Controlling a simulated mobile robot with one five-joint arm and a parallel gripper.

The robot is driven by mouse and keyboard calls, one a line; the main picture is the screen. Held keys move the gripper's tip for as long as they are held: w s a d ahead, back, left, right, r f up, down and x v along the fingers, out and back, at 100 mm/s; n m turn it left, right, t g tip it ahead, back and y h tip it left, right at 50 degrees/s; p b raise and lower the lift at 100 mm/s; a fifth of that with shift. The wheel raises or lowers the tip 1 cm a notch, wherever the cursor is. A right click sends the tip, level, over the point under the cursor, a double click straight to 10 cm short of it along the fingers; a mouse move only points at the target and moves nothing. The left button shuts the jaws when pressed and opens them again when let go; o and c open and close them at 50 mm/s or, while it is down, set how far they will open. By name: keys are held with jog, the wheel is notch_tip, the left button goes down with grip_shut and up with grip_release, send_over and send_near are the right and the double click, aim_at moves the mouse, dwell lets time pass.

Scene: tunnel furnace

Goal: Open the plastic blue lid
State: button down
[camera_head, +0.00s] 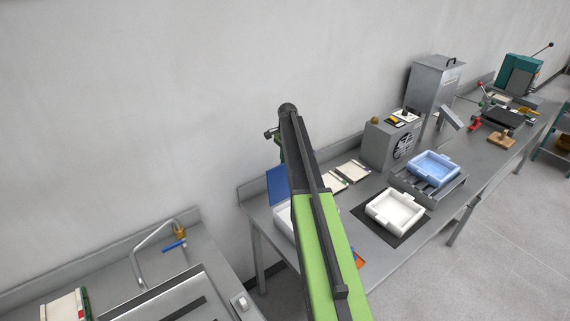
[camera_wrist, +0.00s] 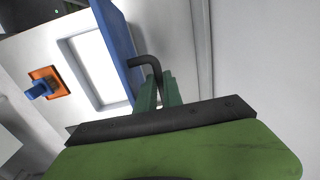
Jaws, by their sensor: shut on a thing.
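The blue plastic lid (camera_wrist: 117,38) stands raised at the edge of a white box (camera_wrist: 62,50), seen nearly edge-on in the wrist view. A black bent handle (camera_wrist: 146,62) sticks out from the lid. My gripper (camera_wrist: 160,85) has its green fingers shut on this handle. In the head view the blue lid (camera_head: 278,185) shows tilted up beside my arm, with part of the white box (camera_head: 283,222) below it. My arm hides the rest of the box, and my fingertips cannot be made out clearly there.
A white tray (camera_head: 396,212) and a blue tray (camera_head: 434,168) stand to the right on the grey table. The wall is close behind the lid.

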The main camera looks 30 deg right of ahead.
jog(key=shift+w+d+f, duration=0.1)
jog(key=shift+w+f, duration=0.05)
jog(key=shift+w, duration=0.4)
jog(key=shift+w+d+f, duration=0.1)
jog(key=shift+w+f, duration=0.05)
jog(key=shift+w, duration=0.4)
jog(key=c, duration=1.5)
grip_release()
jog(key=shift+a, duration=0.1)
jog(key=r+p, duration=0.7)
jog(key=r, duration=0.1)
jog(key=s+r+p, duration=0.1)
jog(key=r+p, duration=0.3)
jog(key=shift+p, duration=0.35)
